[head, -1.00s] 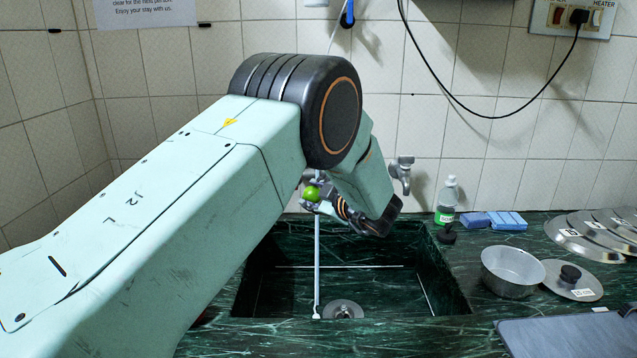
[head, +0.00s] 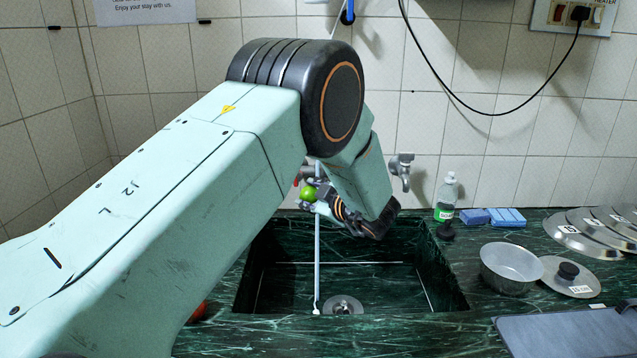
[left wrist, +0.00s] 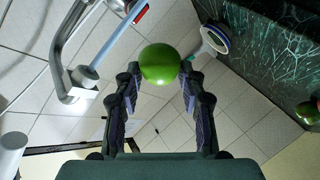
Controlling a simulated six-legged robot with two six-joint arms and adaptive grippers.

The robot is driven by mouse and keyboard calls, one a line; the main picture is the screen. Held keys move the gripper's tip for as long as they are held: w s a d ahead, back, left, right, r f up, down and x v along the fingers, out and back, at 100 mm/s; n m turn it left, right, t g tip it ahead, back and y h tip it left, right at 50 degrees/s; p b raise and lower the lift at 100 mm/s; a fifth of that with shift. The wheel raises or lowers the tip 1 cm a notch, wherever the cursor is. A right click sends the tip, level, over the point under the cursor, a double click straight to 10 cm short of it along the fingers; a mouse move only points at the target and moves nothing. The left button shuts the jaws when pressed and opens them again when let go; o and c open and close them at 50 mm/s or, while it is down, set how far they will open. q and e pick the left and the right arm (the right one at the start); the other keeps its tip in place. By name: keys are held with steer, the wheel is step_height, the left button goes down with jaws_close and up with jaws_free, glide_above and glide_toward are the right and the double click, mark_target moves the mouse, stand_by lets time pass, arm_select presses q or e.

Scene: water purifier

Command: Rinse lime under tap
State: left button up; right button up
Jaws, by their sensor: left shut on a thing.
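The green lime (head: 308,193) is above the back left part of the dark green marble sink (head: 262,285). My left gripper (left wrist: 158,75) is shut on the lime (left wrist: 159,64), with one finger on each side. A metal tap fixture (head: 403,170) is on the tiled wall right of my left wrist; the arm may hide the rest. A pale blue vertical strip (head: 317,255) runs from near the lime down into the sink. I cannot tell if it is water. The left wrist view shows a bent metal pipe (left wrist: 62,55) beside a pale blue rod (left wrist: 105,48). My right gripper does not show.
A soap bottle (head: 446,200) and blue sponges (head: 492,217) stand right of the sink. A metal bowl (head: 508,270) and several lids (head: 568,238) lie farther right. A red object (head: 198,312) is partly hidden by my left arm.

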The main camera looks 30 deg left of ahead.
arm_select(q)
steer(key=shift+s+r+p, duration=0.35)
steer(key=shift+r+p, duration=0.35)
steer(key=shift+r, duration=0.05)
steer(key=s+r+p, duration=0.5)
steer(key=p, duration=0.1)
steer(key=shift+d+r, duration=0.25)
steer(key=shift+d, duration=0.2)
